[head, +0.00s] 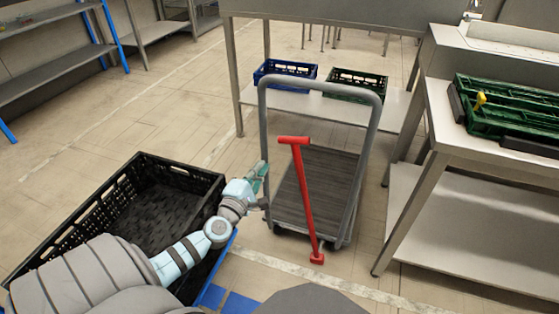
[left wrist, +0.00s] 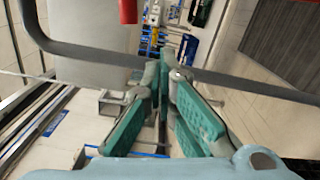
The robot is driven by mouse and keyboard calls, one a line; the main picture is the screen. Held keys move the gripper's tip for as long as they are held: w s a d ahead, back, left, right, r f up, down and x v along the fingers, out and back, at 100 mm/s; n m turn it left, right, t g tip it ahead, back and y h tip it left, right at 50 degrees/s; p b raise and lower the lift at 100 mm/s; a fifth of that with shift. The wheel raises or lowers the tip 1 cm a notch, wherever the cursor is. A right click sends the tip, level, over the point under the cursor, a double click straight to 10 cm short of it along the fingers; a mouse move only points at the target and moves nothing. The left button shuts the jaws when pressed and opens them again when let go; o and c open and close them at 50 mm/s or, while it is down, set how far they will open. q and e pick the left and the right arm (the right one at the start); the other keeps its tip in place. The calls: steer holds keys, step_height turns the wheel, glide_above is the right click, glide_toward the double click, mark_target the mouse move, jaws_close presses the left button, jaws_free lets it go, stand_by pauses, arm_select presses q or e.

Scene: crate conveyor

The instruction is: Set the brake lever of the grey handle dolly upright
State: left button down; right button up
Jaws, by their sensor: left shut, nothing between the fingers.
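The grey handle dolly (head: 322,180) stands on the floor at centre, with a dark ribbed deck and a tall grey tube handle (head: 372,135). Its red brake lever (head: 305,200) has a T-shaped top and a foot low at the near end. In the picture the lever leans slightly left; its exact tilt is hard to tell. My left gripper (head: 263,175) is shut and empty, beside the handle's left post and left of the lever, apart from the lever. In the left wrist view the teal fingers (left wrist: 166,62) lie near the grey tube (left wrist: 85,52); a red piece (left wrist: 128,10) shows at the top.
A blue crate (head: 286,70) and a dark green-rimmed crate (head: 357,80) sit on a low shelf behind the dolly. A metal table (head: 430,110) with green crates (head: 505,105) stands close at right.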

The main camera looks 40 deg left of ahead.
arm_select(q)
steer(key=w+d, duration=0.2)
steer(key=w, duration=0.5)
steer(key=shift+r, duration=0.35)
